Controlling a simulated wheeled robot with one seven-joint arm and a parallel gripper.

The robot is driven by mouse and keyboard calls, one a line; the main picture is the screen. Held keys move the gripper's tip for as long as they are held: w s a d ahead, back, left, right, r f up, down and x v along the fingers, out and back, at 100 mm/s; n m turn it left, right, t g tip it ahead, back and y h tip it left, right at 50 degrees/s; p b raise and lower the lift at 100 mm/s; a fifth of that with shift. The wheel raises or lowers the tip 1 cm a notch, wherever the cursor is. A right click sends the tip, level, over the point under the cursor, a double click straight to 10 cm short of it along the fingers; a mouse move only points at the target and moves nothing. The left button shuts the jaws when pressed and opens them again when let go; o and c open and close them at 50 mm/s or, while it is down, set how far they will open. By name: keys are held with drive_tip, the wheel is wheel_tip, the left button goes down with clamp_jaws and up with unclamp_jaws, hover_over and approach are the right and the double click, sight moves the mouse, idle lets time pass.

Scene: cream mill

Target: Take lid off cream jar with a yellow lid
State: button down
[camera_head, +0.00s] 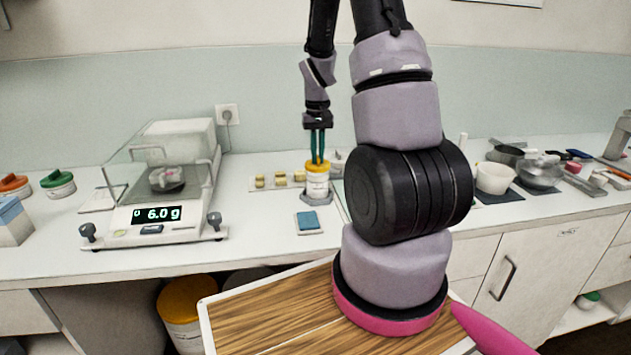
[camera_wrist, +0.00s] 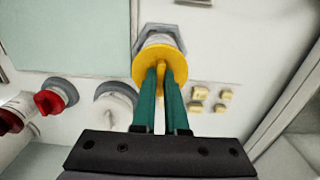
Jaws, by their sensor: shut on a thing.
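The cream jar (camera_head: 317,183) is white with an orange label and stands upright on a grey hexagonal base (camera_head: 325,199) on the counter. Its yellow lid (camera_head: 317,168) sits at the top of the jar, with no clear gap seen. My gripper (camera_head: 317,160) points down from above, its two teal fingers shut on the lid. In the wrist view my gripper (camera_wrist: 161,72) reaches the middle of the yellow lid (camera_wrist: 179,62), and a little of the white jar (camera_wrist: 159,38) shows beyond it.
A balance (camera_head: 152,215) reading 6.0 g stands to the left. Jars with green (camera_head: 57,177) and orange lids stand far left; bowls (camera_head: 494,178) stand right.

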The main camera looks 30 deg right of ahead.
drive_tip(key=shift+r, duration=0.1)
drive_tip(key=shift+r, duration=1.4)
